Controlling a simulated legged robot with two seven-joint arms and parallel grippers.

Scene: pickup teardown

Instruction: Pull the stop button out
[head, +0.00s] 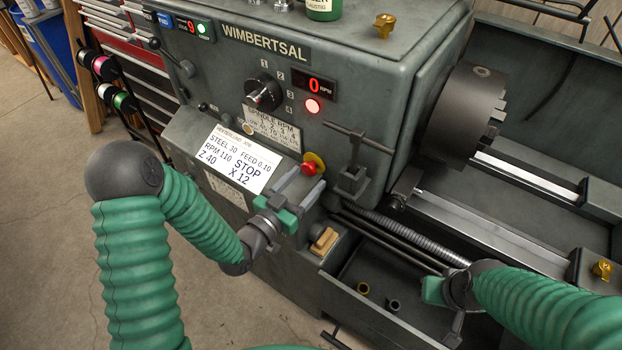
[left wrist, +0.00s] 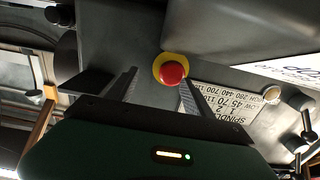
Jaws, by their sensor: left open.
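The stop button (head: 309,168) is a red mushroom head on a yellow collar, low on the front of the grey lathe headstock. It also shows in the left wrist view (left wrist: 173,73), just past the fingertips. My left gripper (head: 301,180) is open, its two grey fingers pointing at the button. In the left wrist view the fingers (left wrist: 158,78) stand apart, with the button nearer the right finger; I cannot tell whether they touch it. My right gripper (head: 436,294) is at the lower right over the chip tray, and its fingers do not show clearly.
A white instruction card (head: 243,160) is left of the button. A T-handled lever (head: 352,168) stands close on its right. The chuck (head: 464,115) and bed rails are at the right. The chip tray (head: 375,316) holds small loose parts. A wooden block (head: 324,242) lies below the left gripper.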

